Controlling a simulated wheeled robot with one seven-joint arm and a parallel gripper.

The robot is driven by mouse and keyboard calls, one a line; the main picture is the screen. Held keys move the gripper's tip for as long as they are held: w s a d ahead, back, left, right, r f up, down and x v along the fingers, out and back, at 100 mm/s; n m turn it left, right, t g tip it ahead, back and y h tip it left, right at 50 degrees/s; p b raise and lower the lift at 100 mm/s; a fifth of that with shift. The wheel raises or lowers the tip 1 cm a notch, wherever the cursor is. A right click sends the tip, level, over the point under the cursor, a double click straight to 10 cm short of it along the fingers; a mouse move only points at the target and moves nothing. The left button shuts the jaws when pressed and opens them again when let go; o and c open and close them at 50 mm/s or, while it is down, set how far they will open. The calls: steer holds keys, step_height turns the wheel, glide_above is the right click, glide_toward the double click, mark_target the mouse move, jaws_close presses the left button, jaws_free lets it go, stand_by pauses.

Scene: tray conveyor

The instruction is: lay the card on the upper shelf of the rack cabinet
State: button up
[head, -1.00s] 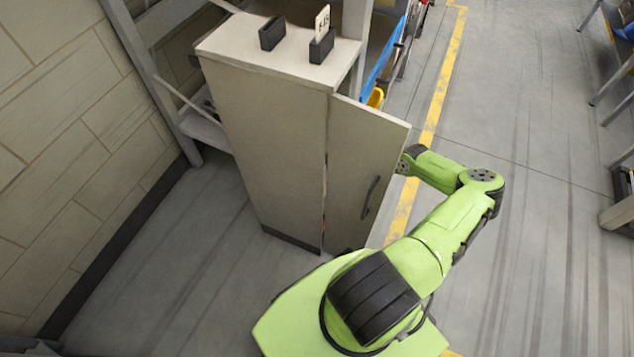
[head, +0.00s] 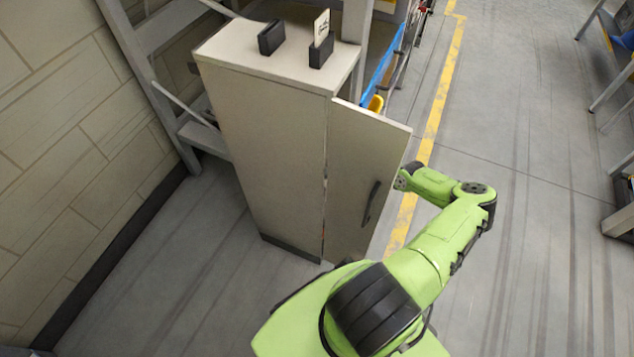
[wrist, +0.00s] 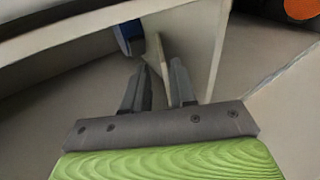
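The card (head: 321,26) is pale with dark marks and stands upright in a small black holder (head: 321,55) on top of the rack cabinet (head: 262,150). The cabinet is tall and beige. Its door (head: 362,175), with a dark handle (head: 371,203), stands partly open. The upper shelf is not visible in the head view. My arm reaches to the door's right edge, and the door hides my gripper there. In the wrist view my gripper (wrist: 158,85) has its fingers apart, with a thin beige panel edge showing between them. I cannot tell whether they touch it. No card shows between them.
A second black holder (head: 271,38) stands on the cabinet top, with no card visible in it. A grey metal frame (head: 150,85) and a block wall (head: 75,130) are at the left. Open floor (head: 530,220) lies right of the yellow line (head: 440,95).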

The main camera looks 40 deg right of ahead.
steer(key=p+v, duration=0.4)
steer(key=v, duration=0.4)
steer(key=shift+p, duration=0.3)
steer(key=shift+w, duration=0.1)
step_height(320, 180, up, 7)
steer(key=s+d+p, duration=0.1)
steer(key=s+p, duration=0.1)
steer(key=p, duration=0.5)
steer(key=shift+d+r+p, duration=0.2)
steer(key=shift+d+p, duration=0.1)
steer(key=shift+p, duration=0.1)
steer(key=shift+s, duration=0.15)
